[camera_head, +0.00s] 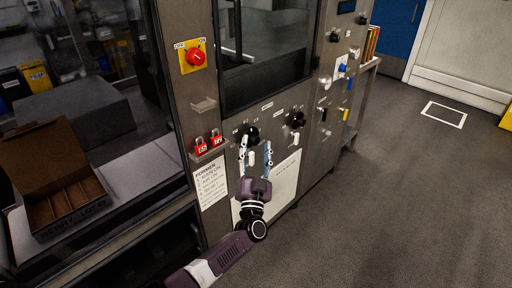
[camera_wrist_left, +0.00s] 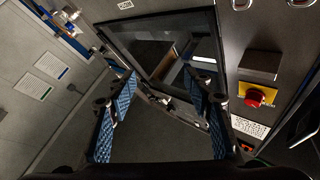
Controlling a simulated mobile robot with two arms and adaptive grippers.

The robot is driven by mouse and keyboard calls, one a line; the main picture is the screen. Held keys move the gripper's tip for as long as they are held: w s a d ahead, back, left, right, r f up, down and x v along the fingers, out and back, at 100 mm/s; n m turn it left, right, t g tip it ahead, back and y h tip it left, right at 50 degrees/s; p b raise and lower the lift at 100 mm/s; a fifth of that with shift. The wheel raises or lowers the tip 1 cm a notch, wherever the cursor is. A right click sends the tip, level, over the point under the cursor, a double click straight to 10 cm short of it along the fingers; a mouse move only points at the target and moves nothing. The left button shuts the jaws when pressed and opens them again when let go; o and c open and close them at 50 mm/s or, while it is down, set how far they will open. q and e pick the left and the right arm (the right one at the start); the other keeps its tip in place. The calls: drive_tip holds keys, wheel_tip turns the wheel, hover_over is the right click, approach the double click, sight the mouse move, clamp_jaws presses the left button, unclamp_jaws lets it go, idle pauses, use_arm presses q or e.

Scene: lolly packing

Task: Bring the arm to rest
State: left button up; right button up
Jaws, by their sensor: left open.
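My left gripper (camera_head: 256,156) is in front of the lower panel of a grey machine (camera_head: 232,122), its two fingers apart and pointing up toward a row of black knobs (camera_head: 252,132). Nothing shows between the fingers. I cannot tell from the head view whether a fingertip touches the panel. In the left wrist view, the blue-padded fingers of the left gripper (camera_wrist_left: 163,98) are spread wide, with a dark window (camera_wrist_left: 165,45) of the machine beyond them. My right gripper is in neither view.
A red switch on a yellow plate (camera_head: 195,57) and two red padlocks (camera_head: 208,144) are on the machine left of my gripper. An open cardboard box (camera_head: 40,160) stands at the far left.

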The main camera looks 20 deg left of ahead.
use_arm(q)
drive_tip(key=s+d+f+m+g+h, duration=0.1)
drive_tip(key=s+d+f+g+h, duration=0.15)
drive_tip(key=s+f, duration=0.7)
drive_tip(key=s+d+f+m+g+h, duration=0.1)
drive_tip(key=s+d+f+g+h, duration=0.15)
drive_tip(key=f, duration=1.45)
drive_tip(key=s+d+f+m+g+h, duration=0.15)
drive_tip(key=s+f+g+h, duration=0.35)
drive_tip(key=f, duration=0.8)
drive_tip(key=s+f+n+g+y, duration=0.1)
drive_tip(key=s+f+g, duration=0.1)
drive_tip(key=s+f, duration=0.7)
drive_tip(key=s+f+g+y, duration=0.1)
drive_tip(key=s+f+g, duration=0.35)
drive_tip(key=s, duration=0.85)
drive_tip(key=s+a+f+g, duration=0.1)
drive_tip(key=s+f+g, duration=0.1)
drive_tip(key=s, duration=0.9)
drive_tip(key=s+a+f+n+g, duration=0.1)
drive_tip(key=s+f, duration=0.4)
drive_tip(key=s, duration=0.7)
drive_tip(key=shift+a+f+g+y, duration=0.3)
drive_tip(key=shift+a+g, duration=0.15)
drive_tip(key=shift+a, duration=0.1)
drive_tip(key=shift+n, duration=0.25)
drive_tip(key=shift+c, duration=0.6)
